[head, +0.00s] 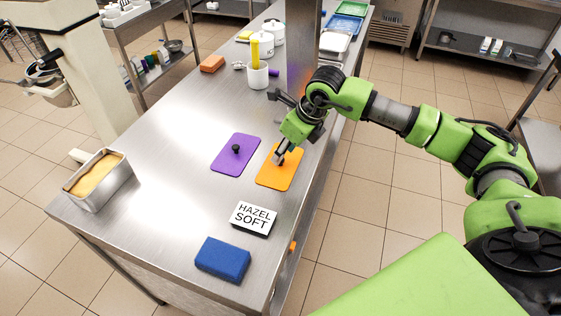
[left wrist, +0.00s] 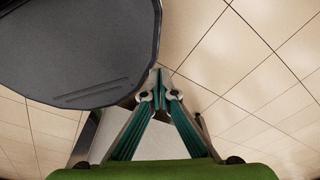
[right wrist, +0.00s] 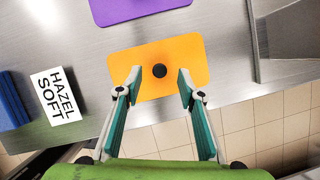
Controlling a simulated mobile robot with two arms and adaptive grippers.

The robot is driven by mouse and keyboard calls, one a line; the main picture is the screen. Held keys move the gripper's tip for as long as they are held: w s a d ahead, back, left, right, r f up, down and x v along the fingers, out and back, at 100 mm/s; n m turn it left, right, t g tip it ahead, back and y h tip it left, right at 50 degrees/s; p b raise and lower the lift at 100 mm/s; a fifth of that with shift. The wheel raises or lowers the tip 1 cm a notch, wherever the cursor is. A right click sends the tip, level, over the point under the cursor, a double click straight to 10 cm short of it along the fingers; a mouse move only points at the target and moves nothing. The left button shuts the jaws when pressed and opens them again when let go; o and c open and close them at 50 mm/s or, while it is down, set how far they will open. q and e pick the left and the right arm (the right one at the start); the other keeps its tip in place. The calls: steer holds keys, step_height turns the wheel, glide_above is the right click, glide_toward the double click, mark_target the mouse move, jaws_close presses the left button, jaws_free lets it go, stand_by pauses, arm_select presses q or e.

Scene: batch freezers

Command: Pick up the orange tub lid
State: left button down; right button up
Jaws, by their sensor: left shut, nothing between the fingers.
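The orange tub lid (head: 278,175) lies flat on the steel table near its right edge. In the right wrist view the orange lid (right wrist: 185,55) shows its round black knob (right wrist: 159,71) upright near its middle. My right gripper (head: 283,158) is over the lid in the head view and partly hides it. In the right wrist view my right gripper (right wrist: 157,84) is open and empty, with the knob showing between its fingertips. My left gripper (left wrist: 165,78) is shut and empty in the left wrist view, above the floor. It is out of the head view.
A purple lid (head: 236,156) with a black knob lies left of the orange one. A HAZEL SOFT sign (head: 253,218) and a blue sponge (head: 222,259) lie nearer. A metal tub (head: 100,182) stands at left. A steel post (head: 300,50) rises behind my right gripper.

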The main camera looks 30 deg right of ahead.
steer(key=x, duration=0.2)
steer(key=shift+f+p, duration=0.3)
steer(key=shift+p, duration=0.05)
steer(key=shift+w+f, duration=0.15)
steer(key=shift+f, duration=0.15)
steer(key=shift+a+f, duration=0.1)
jaws_close()
arm_select(q)
steer(key=shift+s+r, duration=0.65)
steer(key=shift+s, duration=0.25)
steer(key=shift+w+f, duration=0.1)
steer(key=shift+f, duration=0.05)
